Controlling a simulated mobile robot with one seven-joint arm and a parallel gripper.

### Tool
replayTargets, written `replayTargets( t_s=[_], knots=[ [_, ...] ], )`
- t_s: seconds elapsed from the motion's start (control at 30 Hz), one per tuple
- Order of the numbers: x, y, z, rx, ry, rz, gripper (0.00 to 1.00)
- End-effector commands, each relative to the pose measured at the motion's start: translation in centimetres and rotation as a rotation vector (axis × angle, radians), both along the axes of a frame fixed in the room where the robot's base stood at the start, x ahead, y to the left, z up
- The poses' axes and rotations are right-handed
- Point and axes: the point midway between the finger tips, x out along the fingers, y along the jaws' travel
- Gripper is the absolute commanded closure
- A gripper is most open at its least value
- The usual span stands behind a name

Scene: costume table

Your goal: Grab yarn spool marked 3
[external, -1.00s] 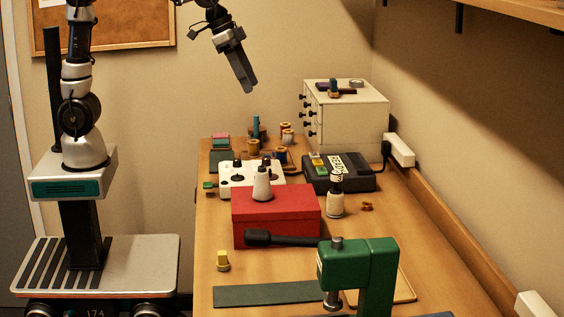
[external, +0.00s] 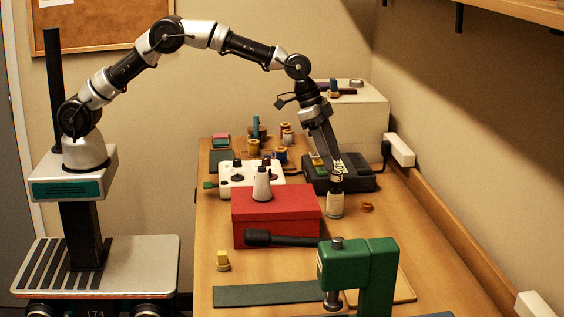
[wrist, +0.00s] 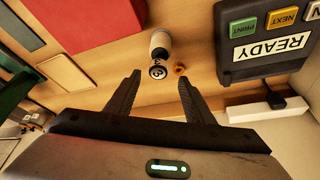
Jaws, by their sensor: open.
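The yarn spool (external: 335,206), cream-bodied with a dark neck, stands upright on the table right of the red box. In the wrist view my gripper (wrist: 159,80) is open and empty, and the spool's marked end lies around the gap between the two fingertips. Contact cannot be told.
The red box (external: 275,222) with a pale cone on it is left of the spool. The black READY device (external: 357,182) is behind. A small orange bobbin (external: 367,206) lies close on the right. A green press (external: 365,275) stands in front.

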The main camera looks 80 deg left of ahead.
Motion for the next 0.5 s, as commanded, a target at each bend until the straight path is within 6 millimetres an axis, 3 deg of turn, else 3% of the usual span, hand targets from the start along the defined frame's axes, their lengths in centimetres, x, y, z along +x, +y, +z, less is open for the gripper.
replayTargets(
  t_s=[0.17,0.5],
  knots=[
    [1.0,-0.6,-3.0,0.0,0.002,0.001,0.52],
    [1.9,-1.2,-5.8,0.002,0.004,0.0,0.52]
  ],
)
